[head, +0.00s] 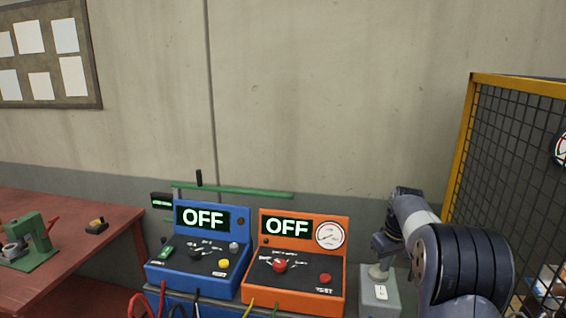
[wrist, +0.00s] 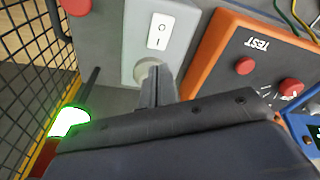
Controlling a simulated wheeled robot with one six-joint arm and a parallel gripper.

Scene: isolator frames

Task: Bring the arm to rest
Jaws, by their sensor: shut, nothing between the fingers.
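My gripper (wrist: 157,88) is shut and empty in the wrist view. Its fingertips are in front of a grey box (wrist: 128,62) with a white rocker switch (wrist: 159,31) and a round pale knob (wrist: 143,72). Whether the fingers touch the knob is unclear. In the head view my arm (head: 464,265) is bent at the right. Its wrist end hangs over the same grey box (head: 380,303), and the fingertips are hard to make out there.
An orange panel (head: 297,299) and a blue panel (head: 195,279), both displaying OFF, stand left of the grey box. A yellow-framed mesh guard (head: 463,130) is close on the right. A red table (head: 85,240) is at the left.

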